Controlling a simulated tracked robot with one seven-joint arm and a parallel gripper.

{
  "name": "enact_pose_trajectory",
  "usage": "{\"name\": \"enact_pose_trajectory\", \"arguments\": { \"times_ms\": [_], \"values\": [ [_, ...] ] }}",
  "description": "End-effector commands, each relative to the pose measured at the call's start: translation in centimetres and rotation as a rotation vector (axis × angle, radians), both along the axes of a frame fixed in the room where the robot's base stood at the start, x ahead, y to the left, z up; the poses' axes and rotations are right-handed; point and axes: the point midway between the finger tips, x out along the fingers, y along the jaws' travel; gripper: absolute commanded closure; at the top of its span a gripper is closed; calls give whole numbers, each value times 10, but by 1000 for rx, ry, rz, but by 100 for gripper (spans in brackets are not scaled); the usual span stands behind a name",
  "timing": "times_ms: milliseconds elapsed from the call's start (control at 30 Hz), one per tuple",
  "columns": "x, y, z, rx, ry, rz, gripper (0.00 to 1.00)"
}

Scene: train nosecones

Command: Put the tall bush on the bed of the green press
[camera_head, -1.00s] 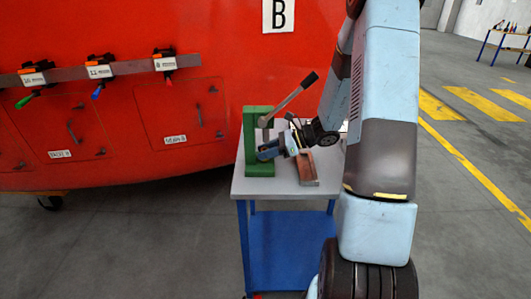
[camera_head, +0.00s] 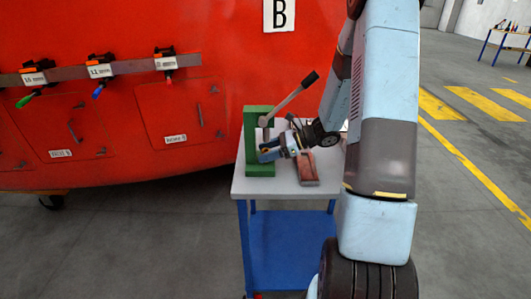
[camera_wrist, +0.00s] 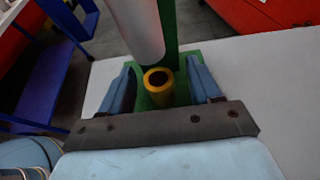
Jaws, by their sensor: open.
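The green press (camera_head: 250,145) stands on the table, with its lever raised to the upper right. My gripper (camera_head: 265,152) reaches in over the press bed from the right. In the wrist view, a yellow bush (camera_wrist: 158,92) with a dark bore stands upright on the green bed (camera_wrist: 183,95). My gripper (camera_wrist: 162,68) is open, with one blue finger on each side of the bush and a gap visible on both sides. The grey ram (camera_wrist: 138,28) of the press hangs close by the bush. The bush's lower part is partly hidden by my gripper.
A reddish-brown block (camera_head: 307,168) lies on the grey table top (camera_head: 270,188), right of the press. The red train body (camera_head: 110,130) stands behind and left of the table. The front of the table top is clear.

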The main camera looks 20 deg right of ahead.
Motion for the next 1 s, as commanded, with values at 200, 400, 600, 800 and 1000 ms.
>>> {"name": "enact_pose_trajectory", "arguments": {
  "times_ms": [200, 400, 600, 800, 1000],
  "values": [
    [-8, -26, 11, -1, -1, -3, 37],
    [-19, -61, 26, -1, -1, -4, 37],
    [-28, -89, 39, -1, -2, -1, 37],
    [-34, -103, 45, 0, 1, -1, 37],
    [-35, -106, 46, 0, 1, 0, 37]
  ]
}}
